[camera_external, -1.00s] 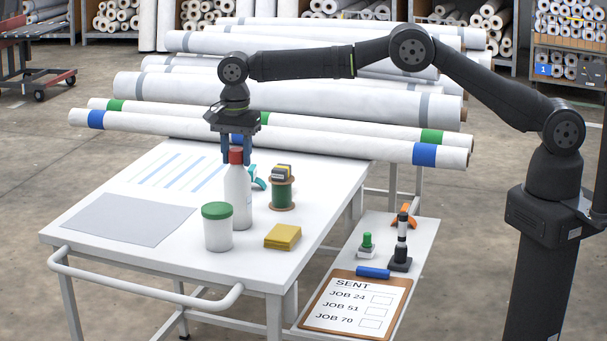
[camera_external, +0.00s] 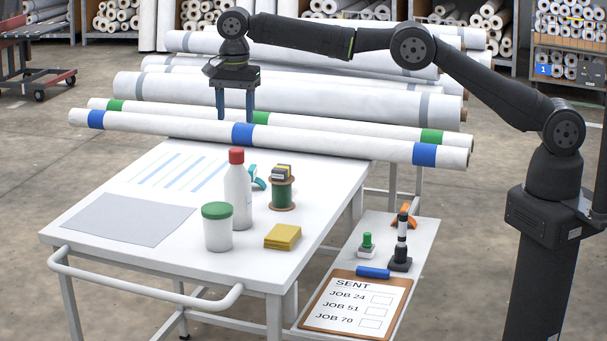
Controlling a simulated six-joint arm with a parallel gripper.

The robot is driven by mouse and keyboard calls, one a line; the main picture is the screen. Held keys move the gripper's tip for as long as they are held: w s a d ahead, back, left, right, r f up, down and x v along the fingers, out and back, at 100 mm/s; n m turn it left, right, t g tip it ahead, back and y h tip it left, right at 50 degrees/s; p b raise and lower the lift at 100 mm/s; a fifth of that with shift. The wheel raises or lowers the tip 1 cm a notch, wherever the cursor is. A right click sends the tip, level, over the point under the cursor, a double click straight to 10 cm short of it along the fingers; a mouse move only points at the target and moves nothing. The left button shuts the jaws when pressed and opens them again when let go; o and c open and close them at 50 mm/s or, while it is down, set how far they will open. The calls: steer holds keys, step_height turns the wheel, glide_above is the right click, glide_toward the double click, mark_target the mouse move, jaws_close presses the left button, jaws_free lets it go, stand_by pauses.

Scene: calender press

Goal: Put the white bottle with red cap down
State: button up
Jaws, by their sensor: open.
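The white bottle with red cap (camera_external: 238,195) stands upright on the white table (camera_external: 120,255), its red cap on top and fully in view. My gripper (camera_external: 235,115) is open and empty.
A white jar with green lid (camera_external: 217,228) stands close in front of the bottle. A green spool (camera_external: 283,192), a teal item (camera_external: 258,178) and yellow pads (camera_external: 283,237) are to its right. A grey sheet (camera_external: 128,219) lies left. Long white rolls (camera_external: 330,144) lie behind.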

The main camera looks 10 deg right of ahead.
mark_target(236, 142)
steer(key=shift+r, duration=0.75)
step_height(236, 142, down, 12)
steer(key=shift+r, duration=1.35)
